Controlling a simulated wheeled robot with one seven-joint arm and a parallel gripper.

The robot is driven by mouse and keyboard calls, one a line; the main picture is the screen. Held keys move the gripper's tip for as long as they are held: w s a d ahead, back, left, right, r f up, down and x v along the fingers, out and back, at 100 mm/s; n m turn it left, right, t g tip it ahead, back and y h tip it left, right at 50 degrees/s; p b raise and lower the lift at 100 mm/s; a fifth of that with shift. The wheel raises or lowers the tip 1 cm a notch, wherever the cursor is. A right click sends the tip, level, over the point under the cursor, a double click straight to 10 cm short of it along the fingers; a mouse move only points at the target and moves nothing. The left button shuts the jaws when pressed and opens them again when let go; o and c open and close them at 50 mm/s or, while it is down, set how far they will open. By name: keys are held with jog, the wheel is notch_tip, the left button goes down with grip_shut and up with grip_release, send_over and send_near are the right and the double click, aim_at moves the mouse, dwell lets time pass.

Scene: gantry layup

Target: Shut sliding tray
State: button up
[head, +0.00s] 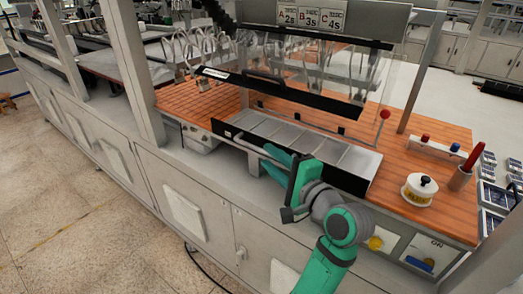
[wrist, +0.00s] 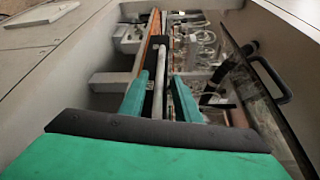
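The sliding tray (head: 305,142) is a long black-edged tray with grey compartments, pulled out below the clear hood at the front of the wooden bench. A pale grey handle bar (head: 248,150) runs along its front. My gripper (head: 268,157) is at this bar, left of the tray's middle, with its green fingers spread. In the wrist view, the bar (wrist: 160,78) and dark tray front run between the two open fingers (wrist: 160,97). The fingers stand on either side, with a gap visible at the left finger. My wrist hides part of the tray front.
The clear hood (head: 365,75) with a black lower frame hangs over the tray. A white-and-yellow round pot (head: 419,190) and a red-handled tool in a holder (head: 461,178) stand at right. Cabinet fronts (head: 180,205) lie below. Floor (head: 60,200) is free at left.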

aim_at(266, 154)
jog(key=shift+x, duration=2.6)
jog(key=shift+c, duration=0.5)
grip_shut()
